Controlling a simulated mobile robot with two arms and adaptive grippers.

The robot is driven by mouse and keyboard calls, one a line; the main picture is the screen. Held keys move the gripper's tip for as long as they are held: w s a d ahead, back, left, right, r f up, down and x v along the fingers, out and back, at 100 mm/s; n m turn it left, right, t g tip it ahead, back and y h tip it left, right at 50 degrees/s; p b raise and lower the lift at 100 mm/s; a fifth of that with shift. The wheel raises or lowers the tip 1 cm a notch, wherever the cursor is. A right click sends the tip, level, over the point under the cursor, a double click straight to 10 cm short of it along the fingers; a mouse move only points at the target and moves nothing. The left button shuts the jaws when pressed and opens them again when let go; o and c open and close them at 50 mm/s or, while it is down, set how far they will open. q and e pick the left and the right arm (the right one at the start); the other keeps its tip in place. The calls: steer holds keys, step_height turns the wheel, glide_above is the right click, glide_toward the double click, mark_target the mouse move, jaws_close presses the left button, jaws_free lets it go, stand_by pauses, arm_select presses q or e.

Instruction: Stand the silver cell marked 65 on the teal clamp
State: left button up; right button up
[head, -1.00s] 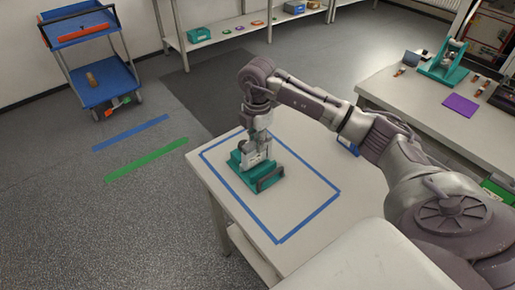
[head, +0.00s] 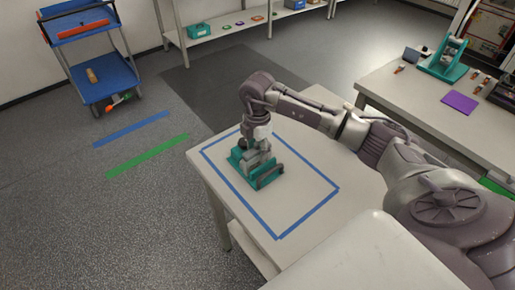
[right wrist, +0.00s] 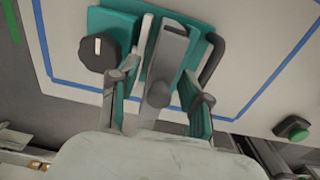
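The teal clamp (head: 238,166) sits on the near table inside a blue tape outline; it has a dark handle. It also shows in the right wrist view (right wrist: 105,20), with a black knob and a grey bar. My right gripper (head: 258,152) is directly over the clamp, pointing down. In the right wrist view its two fingers (right wrist: 160,88) stand on either side of a grey rounded piece. I cannot tell whether that piece is the silver cell or part of the clamp, nor whether the fingers touch it. No marking 65 is readable. My left gripper is out of view.
The blue tape (head: 310,216) frames mostly bare tabletop right of the clamp. A green-topped round button (right wrist: 293,129) shows in the right wrist view. The right-hand bench holds another teal stand (head: 443,70) and a purple mat (head: 459,103). A blue cart (head: 105,85) stands at the left.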

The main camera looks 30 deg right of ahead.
steer(key=shift+r, duration=0.15)
steer(key=shift+w+r, duration=0.1)
steer(key=shift+r, duration=0.2)
step_height(320, 180, up, 10)
steer(key=b, duration=0.3)
steer(key=shift+r, duration=0.7)
